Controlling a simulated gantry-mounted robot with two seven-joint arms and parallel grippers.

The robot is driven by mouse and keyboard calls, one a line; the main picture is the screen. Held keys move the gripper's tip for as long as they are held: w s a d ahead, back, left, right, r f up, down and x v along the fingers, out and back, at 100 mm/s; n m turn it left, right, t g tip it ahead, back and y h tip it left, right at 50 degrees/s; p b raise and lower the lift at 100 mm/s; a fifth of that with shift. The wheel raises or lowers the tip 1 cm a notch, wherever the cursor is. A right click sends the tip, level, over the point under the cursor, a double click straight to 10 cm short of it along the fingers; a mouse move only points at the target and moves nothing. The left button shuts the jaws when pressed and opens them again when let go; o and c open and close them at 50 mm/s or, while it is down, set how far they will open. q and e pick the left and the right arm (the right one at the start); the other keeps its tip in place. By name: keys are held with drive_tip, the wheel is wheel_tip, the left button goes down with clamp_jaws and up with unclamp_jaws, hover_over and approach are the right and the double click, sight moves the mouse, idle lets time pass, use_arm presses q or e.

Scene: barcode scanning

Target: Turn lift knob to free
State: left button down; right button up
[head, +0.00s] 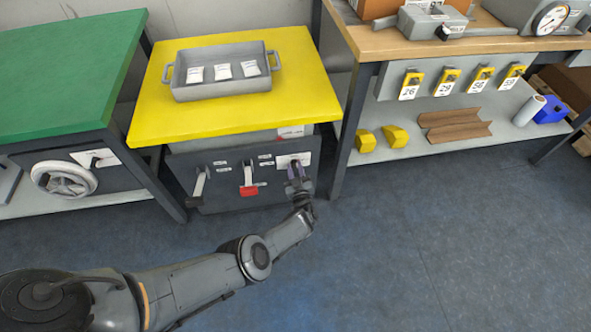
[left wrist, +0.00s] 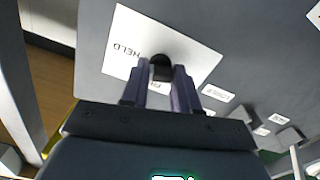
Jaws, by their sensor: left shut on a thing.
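The lift knob (left wrist: 161,64) is a small black knob on a white label plate (left wrist: 190,48) on the dark front panel. The plate reads HELD, upside down in the left wrist view; a second word is mostly hidden between the fingers. My left gripper (left wrist: 160,82) is shut on the knob, a purple-grey finger on each side. In the head view the left gripper (head: 297,176) is at the right end of the panel, over the label plate (head: 288,159), and hides the knob. I cannot tell which way the knob points. My right gripper is not in view.
Left of the knob on the panel are a red handle (head: 249,190) and a pale lever (head: 199,184). Above is a yellow tabletop (head: 300,95) with a grey tray (head: 222,92) of packets. A table leg (head: 349,125) stands close on the right. The floor in front is clear.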

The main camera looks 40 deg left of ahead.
use_arm(q)
drive_tip(key=n, duration=0.3)
drive_tip(key=shift+n, duration=0.3)
drive_tip(key=n, duration=0.3)
drive_tip(key=shift+n, duration=0.3)
drive_tip(key=n, duration=0.4)
drive_tip(key=shift+n, duration=1.8)
drive_tip(key=c, duration=0.9)
unclamp_jaws()
drive_tip(key=shift+o, duration=0.2)
